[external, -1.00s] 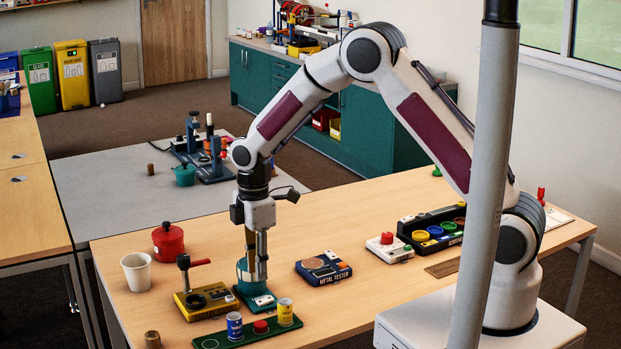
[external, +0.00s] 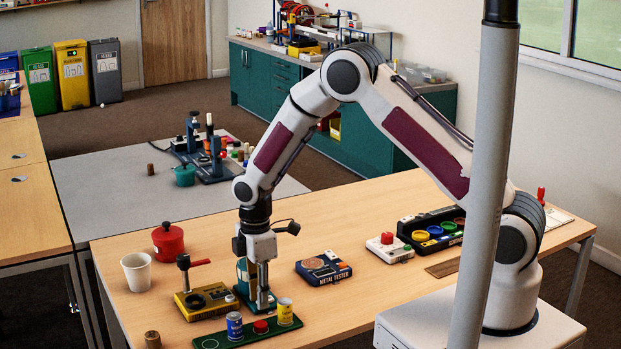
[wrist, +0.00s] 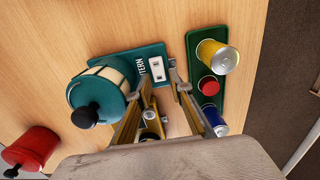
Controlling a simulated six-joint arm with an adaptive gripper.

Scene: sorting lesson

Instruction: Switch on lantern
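The lantern (wrist: 103,88) is a teal and cream drum with a black knob, on a teal base lettered "…TERN". On the base is a white switch plate (wrist: 157,68) with a small dark mark. In the external view the lantern (external: 241,270) stands upright on the table, partly hidden by my gripper (external: 263,304). My gripper points down, low over the base. In the wrist view its fingertips (wrist: 160,73) are apart, on either side of the switch plate, with nothing held between them. Whether they touch the base I cannot tell. The lantern shows no clear glow.
A green board (external: 248,335) with blue and yellow cans and a red button lies close in front. A yellow device (external: 205,301) with a crank stands left. A metal tester (external: 323,268) sits right. A red pot (external: 168,242) and white cup (external: 136,271) are further left.

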